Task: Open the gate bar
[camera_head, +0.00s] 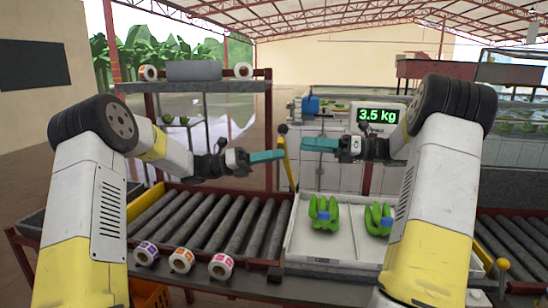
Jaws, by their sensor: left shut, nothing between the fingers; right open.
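A yellow bar (290,170) with a dark knob on top, which looks like the gate bar, stands nearly upright and slightly tilted between the roller conveyor and the white tray. My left gripper (280,155), with teal fingers, is shut and empty. Its tips are right beside the bar's upper part in the picture; I cannot tell whether they touch. My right gripper (306,145) is open and empty, just right of the bar and pointing left toward it. The bar's lower end is hard to make out.
The roller conveyor (205,222) holds no load. The white tray (300,245) carries two green banana bunches (323,213) with blue bands. Label rolls (181,260) line the front edge. A scale display (378,115) reads 3.5 kg. A yellow ball knob (502,263) is at the right.

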